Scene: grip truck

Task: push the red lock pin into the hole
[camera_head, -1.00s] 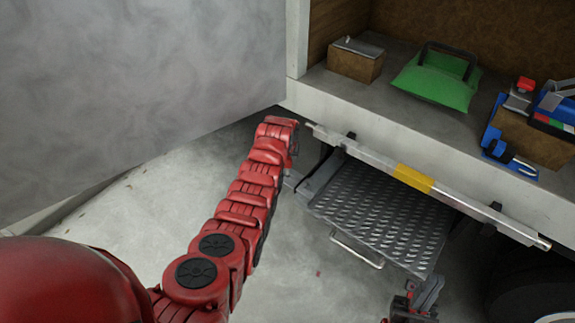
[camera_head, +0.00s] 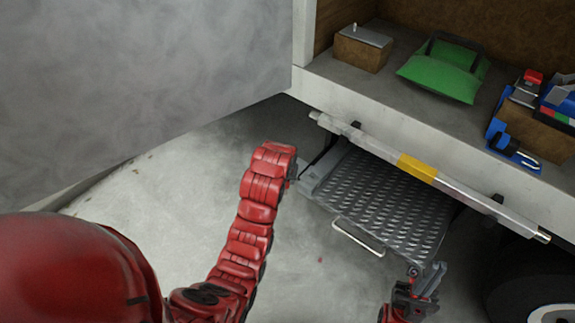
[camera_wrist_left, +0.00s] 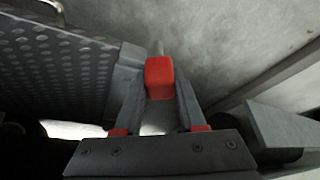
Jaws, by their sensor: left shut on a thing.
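The red lock pin (camera_wrist_left: 160,78) shows in the left wrist view as a red block-shaped head. My left gripper (camera_wrist_left: 161,88) is shut on it, with the head between its two grey fingertips. The head sits just beyond the near corner of the ribbed metal step plate (camera_wrist_left: 60,70).
A metal bar with a yellow band (camera_head: 417,168) runs above the step. The truck bed holds a green bag (camera_head: 443,72), a brown box (camera_head: 362,48) and blue tools (camera_head: 515,150). A large grey panel (camera_head: 140,70) stands left. A wheel (camera_head: 540,285) is at lower right.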

